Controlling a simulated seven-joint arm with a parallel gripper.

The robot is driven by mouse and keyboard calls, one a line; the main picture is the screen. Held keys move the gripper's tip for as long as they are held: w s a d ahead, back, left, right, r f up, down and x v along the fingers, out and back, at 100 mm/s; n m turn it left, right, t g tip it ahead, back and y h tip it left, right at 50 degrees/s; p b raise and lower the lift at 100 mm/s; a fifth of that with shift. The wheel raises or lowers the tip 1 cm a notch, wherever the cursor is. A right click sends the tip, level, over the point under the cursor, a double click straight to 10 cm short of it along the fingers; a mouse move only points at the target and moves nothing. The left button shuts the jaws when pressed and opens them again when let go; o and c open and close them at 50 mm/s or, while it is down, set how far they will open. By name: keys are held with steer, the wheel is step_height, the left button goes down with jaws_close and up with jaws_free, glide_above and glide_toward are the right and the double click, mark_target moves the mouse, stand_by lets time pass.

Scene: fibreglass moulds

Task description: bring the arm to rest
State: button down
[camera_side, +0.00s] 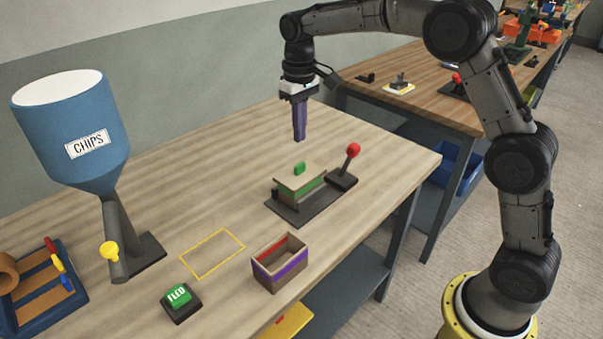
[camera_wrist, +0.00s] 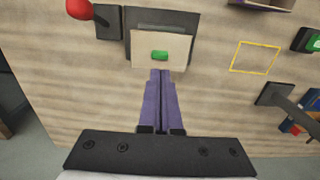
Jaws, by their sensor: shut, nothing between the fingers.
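My gripper (camera_side: 299,136) hangs above the wooden table (camera_side: 150,187) with its purple fingers pointing down. The fingers are together with nothing between them. In the wrist view the closed fingers (camera_wrist: 161,75) reach toward the lidded mould. The lidded mould (camera_side: 301,184) sits on a dark base plate, with a green knob (camera_side: 299,168) on its pale top. In the side view the fingertips are above the knob and apart from it. A lever with a red ball (camera_side: 352,150) stands at the right of that base, and it also shows in the wrist view (camera_wrist: 79,9).
An open box with a purple band (camera_side: 279,270) stands near the front edge. A yellow outlined rectangle (camera_side: 212,254) is bare. A blue CHIPS hopper (camera_side: 72,130) with a yellow-knobbed chute, a green button (camera_side: 179,295) and a blue rack (camera_side: 42,293) stand to the left.

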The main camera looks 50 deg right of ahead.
steer(key=s+r+t, duration=0.2)
steer(key=s+r, duration=0.3)
steer(key=r, duration=0.4)
steer(key=s+r+t, duration=0.2)
steer(key=s+r, duration=0.3)
steer(key=s, duration=0.7)
steer(key=s+f+t, duration=0.1)
steer(key=s+f, duration=0.9)
steer(key=s, duration=0.5)
steer(key=shift+s+f+t, duration=0.15)
steer(key=shift+s+t, duration=0.15)
steer(key=shift+s, duration=0.05)
